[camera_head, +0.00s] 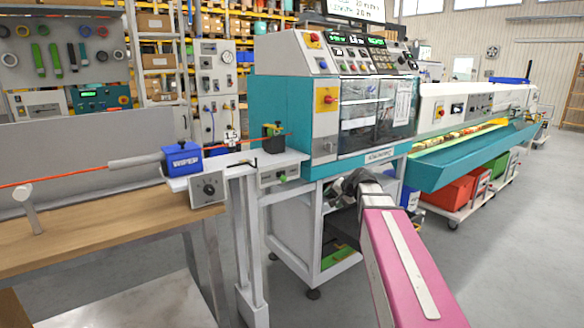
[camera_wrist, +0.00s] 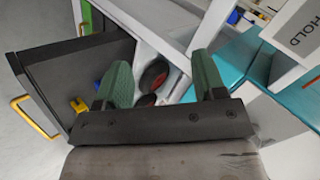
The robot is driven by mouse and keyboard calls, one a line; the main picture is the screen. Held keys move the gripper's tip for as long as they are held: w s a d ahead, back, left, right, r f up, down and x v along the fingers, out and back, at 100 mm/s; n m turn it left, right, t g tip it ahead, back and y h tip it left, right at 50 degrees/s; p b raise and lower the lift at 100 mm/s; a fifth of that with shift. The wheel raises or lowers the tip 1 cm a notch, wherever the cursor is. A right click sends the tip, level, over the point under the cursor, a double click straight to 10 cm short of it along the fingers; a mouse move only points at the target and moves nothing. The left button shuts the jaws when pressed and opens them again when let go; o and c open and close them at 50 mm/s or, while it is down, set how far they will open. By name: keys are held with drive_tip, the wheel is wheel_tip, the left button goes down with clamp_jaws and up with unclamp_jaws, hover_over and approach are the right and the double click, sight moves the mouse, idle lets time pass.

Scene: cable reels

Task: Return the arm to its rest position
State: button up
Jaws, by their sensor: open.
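My pink arm reaches up from the lower right of the head view, in front of the teal and white cable machine (camera_head: 295,110). Its dark far end is near the machine's lower front; the fingers cannot be made out there. In the wrist view my gripper (camera_wrist: 160,78) has two green fingers spread wide apart. Nothing is held between them. A round black and red part (camera_wrist: 153,75) shows in the gap, beyond the fingers; I cannot tell how far away it is.
In the wrist view a dark box (camera_wrist: 75,65) with yellow handles lies left, and a HOLD sign (camera_wrist: 297,32) right. In the head view a wooden bench (camera_head: 90,235) stands left, and a red bin (camera_head: 447,192) on a trolley right. Grey floor is open at right.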

drive_tip(key=s+d+f+n+g+h, duration=0.1)
drive_tip(key=s+f+n+g+h, duration=0.1)
drive_tip(key=s+f, duration=0.9)
drive_tip(key=s+d+f+n+g+h, duration=0.1)
drive_tip(key=s+f+n+g+h, duration=0.2)
drive_tip(key=s+f, duration=0.9)
drive_tip(key=shift+s+d+g+h, duration=0.2)
drive_tip(key=shift+g+h, duration=0.4)
drive_tip(key=shift+g, duration=0.4)
drive_tip(key=shift+f, duration=0.1)
